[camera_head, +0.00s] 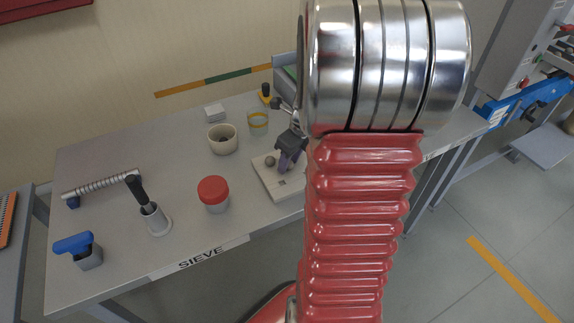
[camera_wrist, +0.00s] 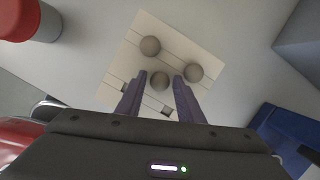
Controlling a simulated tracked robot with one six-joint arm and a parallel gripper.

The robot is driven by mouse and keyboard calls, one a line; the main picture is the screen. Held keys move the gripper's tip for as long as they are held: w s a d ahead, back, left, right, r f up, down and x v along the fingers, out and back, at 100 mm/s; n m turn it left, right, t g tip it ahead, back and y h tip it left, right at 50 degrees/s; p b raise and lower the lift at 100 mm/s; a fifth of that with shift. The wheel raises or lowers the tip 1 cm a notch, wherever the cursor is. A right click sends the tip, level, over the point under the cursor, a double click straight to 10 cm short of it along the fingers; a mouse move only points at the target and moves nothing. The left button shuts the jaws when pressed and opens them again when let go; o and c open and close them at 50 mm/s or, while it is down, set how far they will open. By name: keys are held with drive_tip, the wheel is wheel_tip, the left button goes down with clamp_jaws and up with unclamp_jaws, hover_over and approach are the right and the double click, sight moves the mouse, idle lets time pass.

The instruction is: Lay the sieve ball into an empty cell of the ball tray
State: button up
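The ball tray (camera_wrist: 120,62) is a pale, flat, square plate that lies under my gripper in the wrist view; it also shows on the table in the head view (camera_head: 284,193). Three grey balls sit at it: one ball (camera_wrist: 150,46) at the top, another ball (camera_wrist: 193,72) at the right, and a third ball (camera_wrist: 159,80) between my fingers. I cannot tell which is the sieve ball. Small dark square cells (camera_wrist: 166,110) show near the lower edge. My gripper (camera_wrist: 159,76) is open, its purple fingers apart with visible gaps beside the middle ball. In the head view, my arm hides the tray's right side.
A red-lidded jar (camera_head: 213,193) stands left of the tray. A holder with a black-handled tool (camera_head: 154,217) and a blue-topped block (camera_head: 84,250) stand further left. The table's front edge bears a SIEVE label (camera_head: 201,258).

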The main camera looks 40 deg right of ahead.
drive_tip(key=shift+c, duration=0.4)
clamp_jaws()
wheel_tip(320, 180, up, 10)
idle(0.7)
idle(0.8)
